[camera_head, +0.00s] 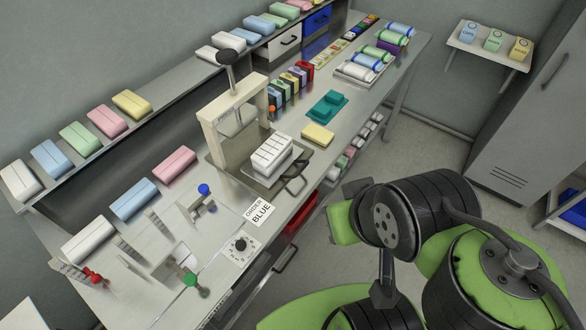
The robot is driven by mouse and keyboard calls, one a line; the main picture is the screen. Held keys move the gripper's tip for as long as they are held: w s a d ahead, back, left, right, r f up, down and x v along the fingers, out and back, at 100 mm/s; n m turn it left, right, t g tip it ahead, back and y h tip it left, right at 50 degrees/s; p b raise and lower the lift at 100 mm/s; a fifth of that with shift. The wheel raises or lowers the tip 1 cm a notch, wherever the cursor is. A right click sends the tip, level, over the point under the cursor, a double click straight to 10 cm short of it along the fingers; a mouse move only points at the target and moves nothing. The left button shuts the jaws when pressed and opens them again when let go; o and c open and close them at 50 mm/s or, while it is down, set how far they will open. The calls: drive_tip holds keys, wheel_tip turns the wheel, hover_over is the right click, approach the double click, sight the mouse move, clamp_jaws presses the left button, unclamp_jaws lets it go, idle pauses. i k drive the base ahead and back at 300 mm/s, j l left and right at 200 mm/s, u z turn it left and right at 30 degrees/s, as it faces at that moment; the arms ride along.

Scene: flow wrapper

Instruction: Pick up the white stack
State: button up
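The white stack (271,157) is a block of several white layers with dark lines across its top. It sits on a grey metal tray or plate (250,184) at the foot of a cream hand press (213,142), at the press's right side. A dark looped handle (295,183) sticks out beside the stack towards the front edge of the bench. My black and green arm is folded at the lower right, well apart from the stack. I cannot make out my gripper's fingers in this view.
An "ORDER BLUE" card (259,212) and a dial box (240,247) lie in front of the press. A yellow block (318,135) and a teal tray (327,106) lie behind the stack. Coloured packs line the back shelf. A locker (525,110) stands at right.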

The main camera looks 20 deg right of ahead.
sight(270, 151)
drive_tip(key=i+l+u, duration=0.1)
drive_tip(key=u, duration=0.35)
drive_tip(key=i+l+u, duration=0.1)
drive_tip(key=u, duration=0.35)
drive_tip(key=l+u, duration=0.2)
drive_tip(key=u, duration=0.3)
drive_tip(key=i+l+u, duration=0.1)
drive_tip(key=u, duration=0.35)
drive_tip(key=l+u, duration=0.3)
drive_tip(key=u, duration=0.15)
